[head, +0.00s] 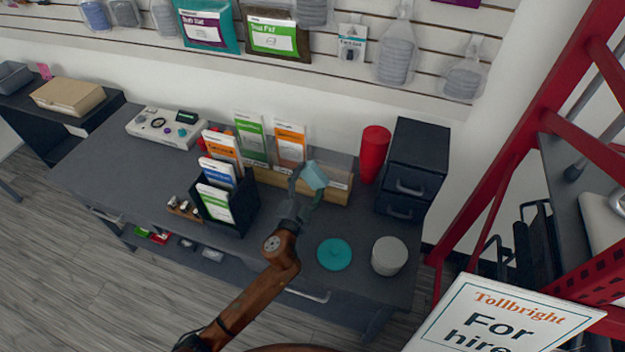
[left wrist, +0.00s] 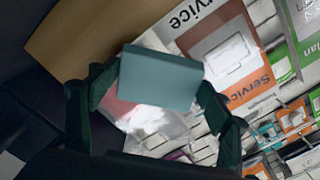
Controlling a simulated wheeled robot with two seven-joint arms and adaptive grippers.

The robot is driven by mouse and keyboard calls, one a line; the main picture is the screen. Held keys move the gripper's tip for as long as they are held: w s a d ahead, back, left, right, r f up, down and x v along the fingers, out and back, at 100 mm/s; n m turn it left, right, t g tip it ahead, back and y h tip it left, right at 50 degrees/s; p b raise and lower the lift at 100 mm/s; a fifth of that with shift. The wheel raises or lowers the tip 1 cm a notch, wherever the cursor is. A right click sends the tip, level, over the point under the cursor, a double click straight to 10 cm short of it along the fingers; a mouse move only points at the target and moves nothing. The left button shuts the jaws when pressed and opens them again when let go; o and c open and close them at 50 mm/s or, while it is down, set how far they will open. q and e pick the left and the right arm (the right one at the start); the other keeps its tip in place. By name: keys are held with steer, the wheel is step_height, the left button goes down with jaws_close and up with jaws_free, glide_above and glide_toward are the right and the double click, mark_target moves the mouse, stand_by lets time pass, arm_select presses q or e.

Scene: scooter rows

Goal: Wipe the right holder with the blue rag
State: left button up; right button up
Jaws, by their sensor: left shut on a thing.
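The blue rag (head: 314,175) is a small light blue-teal block. My left gripper (head: 305,184) is shut on it, above the desk and in front of the right holder. The right holder (head: 337,193) is a low wooden rack with a green leaflet and an orange leaflet standing in it. My gripper and the rag hide part of it. In the left wrist view the rag (left wrist: 160,77) sits between the fingers, with brown wood and an orange "Service" leaflet (left wrist: 222,55) behind it. Whether the rag touches the holder I cannot tell. My right gripper is not in view.
A black leaflet holder (head: 238,208) stands left of my gripper. A red cylinder (head: 374,150) and a dark drawer unit (head: 415,165) stand to the right. A teal disc (head: 334,254) and a pale round tub (head: 389,255) are near the front edge. A counter device (head: 163,127) stands at left.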

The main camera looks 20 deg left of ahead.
arm_select(q)
steer(key=s, duration=0.3)
steer(key=shift+r+p, duration=0.1)
steer(key=shift+p, duration=0.2)
steer(key=shift+s, duration=1.35)
steer(key=shift+s, duration=0.1)
steer(key=shift+s+p, duration=0.4)
steer(key=shift+s, duration=1)
